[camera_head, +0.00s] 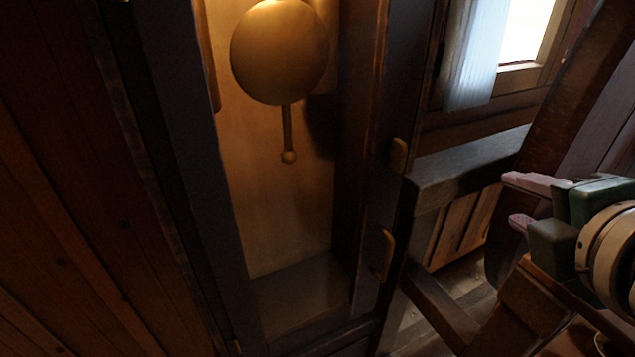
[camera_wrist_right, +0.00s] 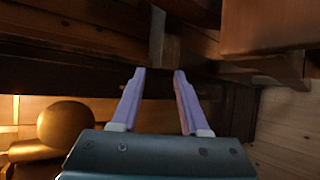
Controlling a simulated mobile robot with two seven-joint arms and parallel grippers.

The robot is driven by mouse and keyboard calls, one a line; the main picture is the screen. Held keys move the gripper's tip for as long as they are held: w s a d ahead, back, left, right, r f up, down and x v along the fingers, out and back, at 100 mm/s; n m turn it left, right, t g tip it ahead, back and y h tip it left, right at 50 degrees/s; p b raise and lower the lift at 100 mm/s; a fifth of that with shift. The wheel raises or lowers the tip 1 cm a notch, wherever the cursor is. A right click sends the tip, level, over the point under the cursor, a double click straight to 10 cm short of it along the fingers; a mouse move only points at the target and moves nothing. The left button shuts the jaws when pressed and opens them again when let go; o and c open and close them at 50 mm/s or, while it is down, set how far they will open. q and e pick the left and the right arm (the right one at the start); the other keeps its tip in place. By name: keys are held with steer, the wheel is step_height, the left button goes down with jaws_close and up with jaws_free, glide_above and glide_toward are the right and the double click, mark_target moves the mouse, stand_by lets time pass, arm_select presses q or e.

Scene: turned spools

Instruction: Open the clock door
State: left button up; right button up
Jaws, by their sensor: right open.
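The tall clock case stands in the middle of the head view, with a brass pendulum (camera_head: 280,52) inside it. The clock door's dark frame (camera_head: 368,180) surrounds the lit interior; I cannot tell whether glass fills it. A small brass handle (camera_head: 387,255) is on its right side, low down, with a brass catch (camera_head: 398,155) above it. My right gripper (camera_head: 517,200) is open and empty, to the right of the handle and apart from it. In the right wrist view its pink fingers (camera_wrist_right: 160,75) are spread, with the pendulum (camera_wrist_right: 66,126) at lower left. My left gripper is not in view.
A dark wooden bench or shelf (camera_head: 465,165) stands right of the clock, below a bright window (camera_head: 525,30). A wooden beam (camera_head: 560,85) slants beside my right gripper. Plank wall (camera_head: 50,200) fills the left.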

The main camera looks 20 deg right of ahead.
steer(key=w+f+n+t+b, duration=0.4)
steer(key=f+n+b, duration=0.4)
steer(key=f+b, duration=0.55)
steer(key=n+t+y+b, duration=0.3)
steer(key=n+y+b, duration=0.1)
steer(key=n+b, duration=0.85)
glide_toward(390, 258)
steer(key=w+m+b, duration=0.1)
steer(key=m, duration=0.1)
steer(key=w, duration=0.3)
steer(key=w+d, duration=0.1)
steer(key=w, duration=0.5)
steer(key=shift+w+d+b, duration=0.2)
steer(key=shift+b, duration=0.2)
jaws_close()
